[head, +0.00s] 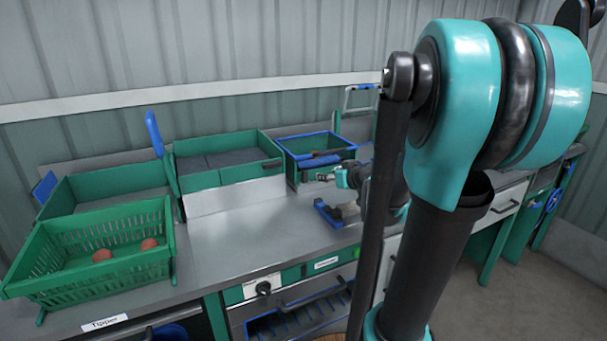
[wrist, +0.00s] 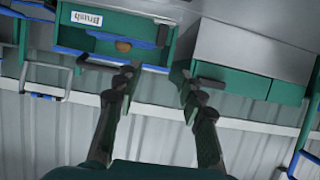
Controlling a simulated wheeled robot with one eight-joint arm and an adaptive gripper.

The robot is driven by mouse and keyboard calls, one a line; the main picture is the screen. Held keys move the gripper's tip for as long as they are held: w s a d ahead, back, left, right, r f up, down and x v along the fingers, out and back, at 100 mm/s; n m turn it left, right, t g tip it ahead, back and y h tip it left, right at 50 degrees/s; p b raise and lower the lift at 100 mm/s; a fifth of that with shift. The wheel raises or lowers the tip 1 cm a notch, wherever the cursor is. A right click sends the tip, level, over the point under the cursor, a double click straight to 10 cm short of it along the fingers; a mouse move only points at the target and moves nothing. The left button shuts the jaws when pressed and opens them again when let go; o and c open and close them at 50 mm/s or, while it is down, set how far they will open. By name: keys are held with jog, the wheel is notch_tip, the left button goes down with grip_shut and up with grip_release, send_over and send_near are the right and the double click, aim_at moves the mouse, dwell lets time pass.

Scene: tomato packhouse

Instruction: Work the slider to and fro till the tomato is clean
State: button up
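The brush box (head: 332,134) is green with a blue rim and stands against the back of the bench. In the wrist view the box (wrist: 170,72) carries a "Brush" label, and a brownish-orange tomato (wrist: 123,45) lies inside. A dark block (wrist: 162,35) stands at one end of the box, and a dark bar lies along its rim near one finger. I cannot tell for certain which is the slider. My gripper (wrist: 158,78) is open, its two dark fingers apart with nothing between them. In the head view my gripper (head: 322,177) is small, beside the front of the box.
A green slatted crate (head: 107,268) with two tomatoes stands at the left. A green bin (head: 232,174) with grey lining stands left of the brush box. A blue-and-dark fixture (head: 328,214) sits on the bench under my gripper. The bench middle (head: 235,238) is clear.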

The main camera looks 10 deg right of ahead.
aim_at(306, 174)
jog(key=x, duration=1.6)
jog(key=shift+w+a+f, duration=0.15)
jog(key=shift+w+f, duration=0.15)
jog(key=shift+c, duration=0.2)
grip_shut()
